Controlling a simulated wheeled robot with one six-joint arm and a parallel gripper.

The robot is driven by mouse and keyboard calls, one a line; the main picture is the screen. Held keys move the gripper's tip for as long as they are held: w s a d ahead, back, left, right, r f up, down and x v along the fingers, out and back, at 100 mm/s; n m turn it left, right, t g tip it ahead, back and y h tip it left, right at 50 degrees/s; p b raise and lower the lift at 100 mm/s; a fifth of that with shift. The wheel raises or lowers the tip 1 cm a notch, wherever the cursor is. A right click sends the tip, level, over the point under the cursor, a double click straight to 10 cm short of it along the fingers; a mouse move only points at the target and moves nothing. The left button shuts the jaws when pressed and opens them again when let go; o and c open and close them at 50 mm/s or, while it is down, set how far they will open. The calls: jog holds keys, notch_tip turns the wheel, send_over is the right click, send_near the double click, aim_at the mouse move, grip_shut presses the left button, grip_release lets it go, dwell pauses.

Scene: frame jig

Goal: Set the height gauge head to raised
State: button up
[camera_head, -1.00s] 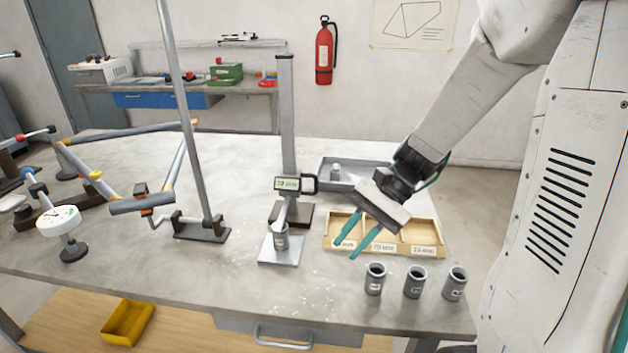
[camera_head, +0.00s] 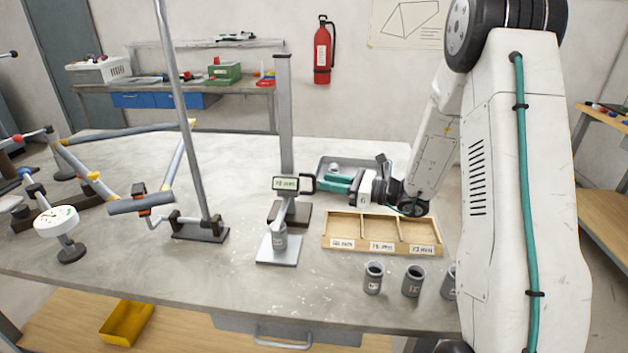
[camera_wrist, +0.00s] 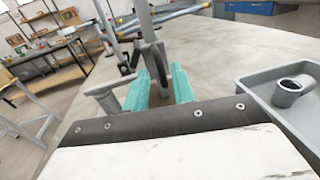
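The height gauge has an upright grey column (camera_head: 286,115) on a dark base. Its head (camera_head: 286,184), with a small display, sits low on the column. Its arm reaches down to a grey cylinder (camera_head: 280,239) on the light plate (camera_head: 277,252). A dark loop handle (camera_head: 308,184) sticks out from the head's right side. My gripper (camera_head: 326,184) lies level, pointing left at this handle. In the wrist view, the teal fingers (camera_wrist: 160,88) are apart, with the dark handle (camera_wrist: 154,60) between or just beyond their tips. Contact cannot be told.
A divided wooden tray (camera_head: 382,233) with labels stands right of the gauge, in front of a grey tray (camera_head: 333,165). Several grey cylinders (camera_head: 373,277) stand near the front edge. A clamp stand with a tall pole (camera_head: 187,120) is to the left.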

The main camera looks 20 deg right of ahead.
aim_at(314, 179)
jog(key=x, duration=0.5)
grip_shut()
jog(key=shift+r, duration=0.15)
notch_tip(314, 179, up, 23)
dwell(0.3)
